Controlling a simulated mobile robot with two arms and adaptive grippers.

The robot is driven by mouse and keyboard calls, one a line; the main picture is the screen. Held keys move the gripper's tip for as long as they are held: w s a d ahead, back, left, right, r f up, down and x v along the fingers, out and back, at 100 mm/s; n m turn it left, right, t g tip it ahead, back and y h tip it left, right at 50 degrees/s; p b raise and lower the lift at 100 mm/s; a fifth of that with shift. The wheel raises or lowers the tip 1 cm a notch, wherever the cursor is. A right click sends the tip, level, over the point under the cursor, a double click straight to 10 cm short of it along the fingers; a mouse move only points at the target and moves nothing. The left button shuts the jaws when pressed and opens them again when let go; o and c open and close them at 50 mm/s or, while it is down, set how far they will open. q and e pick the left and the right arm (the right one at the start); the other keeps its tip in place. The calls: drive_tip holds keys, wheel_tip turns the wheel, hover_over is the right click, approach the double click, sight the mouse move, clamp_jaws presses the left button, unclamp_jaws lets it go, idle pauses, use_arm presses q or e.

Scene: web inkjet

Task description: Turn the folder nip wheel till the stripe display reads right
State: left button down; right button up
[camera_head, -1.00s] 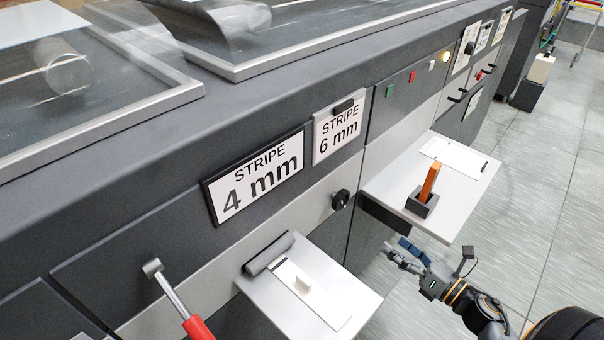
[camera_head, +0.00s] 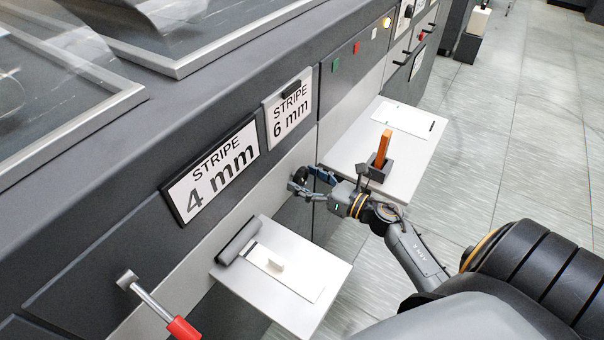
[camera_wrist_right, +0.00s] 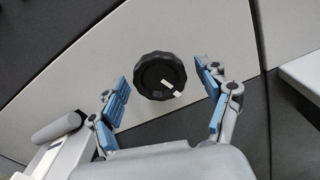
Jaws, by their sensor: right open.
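The folder nip wheel (camera_wrist_right: 160,76), a black scalloped knob with a white mark at its lower right, is on the light panel. In the head view the wheel (camera_head: 300,174) is partly covered by my right gripper. My right gripper (camera_head: 306,180) is open in front of it. In the right wrist view, the blue-padded fingers of the gripper (camera_wrist_right: 162,80) stand either side of the wheel, with gaps showing. The large stripe display (camera_head: 212,170) reads "STRIPE 4 mm". A smaller plate (camera_head: 289,110) to its right reads "STRIPE 6 mm". My left gripper is out of view.
A light shelf (camera_head: 310,300) with a dark roller (camera_head: 238,241) juts out below left of the wheel. Another shelf (camera_head: 412,150) to the right carries an orange block in a dark holder (camera_head: 380,172). A red-handled lever (camera_head: 180,328) is at lower left. Open floor lies right.

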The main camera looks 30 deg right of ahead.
drive_tip(key=shift+w+a, duration=0.2)
drive_tip(key=shift+w, duration=0.3)
drive_tip(key=c, duration=1.2)
